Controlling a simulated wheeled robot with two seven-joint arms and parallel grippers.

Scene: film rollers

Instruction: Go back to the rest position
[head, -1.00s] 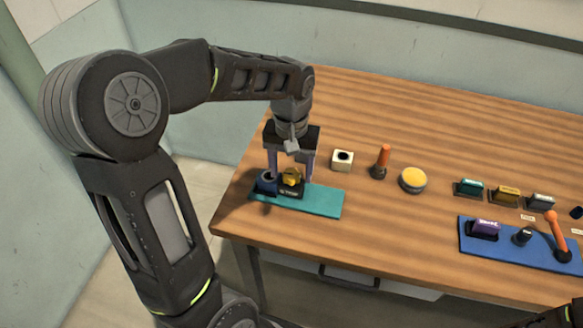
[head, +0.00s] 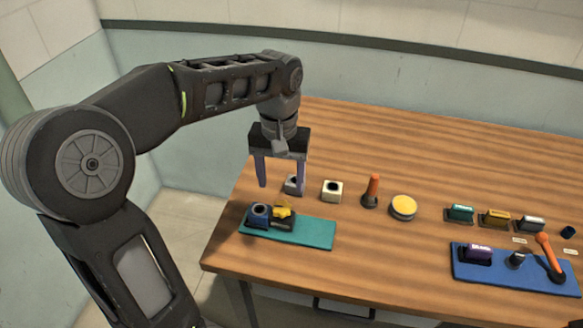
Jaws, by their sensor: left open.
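My left gripper (head: 279,184) is open and empty. It hangs in the air above the left end of the wooden table, with its fingers pointing down. Below it, a teal mat (head: 310,233) lies near the table's left edge. A blue holder with a round opening (head: 259,212) and a dark block with a yellow piece on top (head: 283,218) sit side by side on the mat's left part. The gripper is apart from both. My right gripper is not in view.
A grey block (head: 293,186) stands just behind the left gripper's right finger. To its right are a white block with a hole (head: 332,191), an orange-handled tool (head: 371,191) and a yellow-topped disc (head: 403,207). Several coloured pieces and a blue mat (head: 500,283) lie at the right.

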